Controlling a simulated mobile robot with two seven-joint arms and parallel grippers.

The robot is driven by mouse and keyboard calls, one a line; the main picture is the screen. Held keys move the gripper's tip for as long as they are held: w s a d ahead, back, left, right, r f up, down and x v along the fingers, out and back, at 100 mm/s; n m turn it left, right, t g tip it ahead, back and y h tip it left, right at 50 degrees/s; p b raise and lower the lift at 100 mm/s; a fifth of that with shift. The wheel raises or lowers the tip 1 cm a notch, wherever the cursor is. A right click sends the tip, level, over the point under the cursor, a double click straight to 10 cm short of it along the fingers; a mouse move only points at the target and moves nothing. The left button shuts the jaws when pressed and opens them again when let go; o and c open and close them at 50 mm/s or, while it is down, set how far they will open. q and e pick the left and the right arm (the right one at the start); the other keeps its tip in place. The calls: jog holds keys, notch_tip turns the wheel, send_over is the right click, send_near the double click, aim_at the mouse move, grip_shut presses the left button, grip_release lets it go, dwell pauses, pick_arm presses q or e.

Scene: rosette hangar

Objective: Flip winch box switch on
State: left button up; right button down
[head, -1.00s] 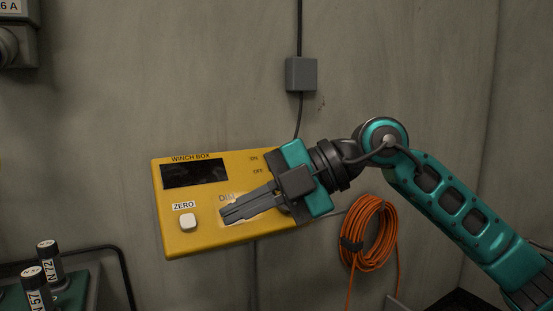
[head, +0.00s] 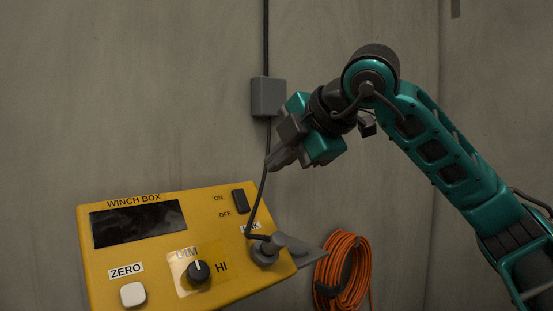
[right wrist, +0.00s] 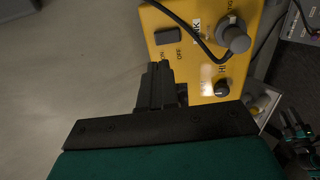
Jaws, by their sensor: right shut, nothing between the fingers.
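The yellow winch box (head: 160,260) is at the lower left of the head view, slightly tilted. Its black rocker switch (head: 241,201) sits near the upper right corner, beside the ON and OFF labels. I cannot tell which way the rocker is tipped. My right gripper (head: 273,164) is shut and empty, above and to the right of the switch, apart from it in the picture. In the right wrist view the closed fingers (right wrist: 160,72) point toward the switch (right wrist: 167,36), with a small gap in the picture.
The box face has a dark display (head: 138,224), a white ZERO button (head: 133,294), a dim knob (head: 199,271) and a grey plug (head: 268,250) with a black cable running up to a wall box (head: 268,97). An orange cable coil (head: 345,272) hangs at right.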

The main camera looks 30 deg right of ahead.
aim_at(240, 194)
jog(key=x, duration=0.9)
jog(key=shift+w+f, duration=0.25)
jog(key=shift+w, duration=0.1)
jog(key=shift+w+a+f, duration=0.1)
jog(key=shift+w+f, duration=0.15)
jog(key=shift+w, duration=0.15)
pick_arm(q)
jog(key=shift+w+d, duration=0.1)
jog(key=shift+w, duration=0.15)
jog(key=shift+r, duration=0.1)
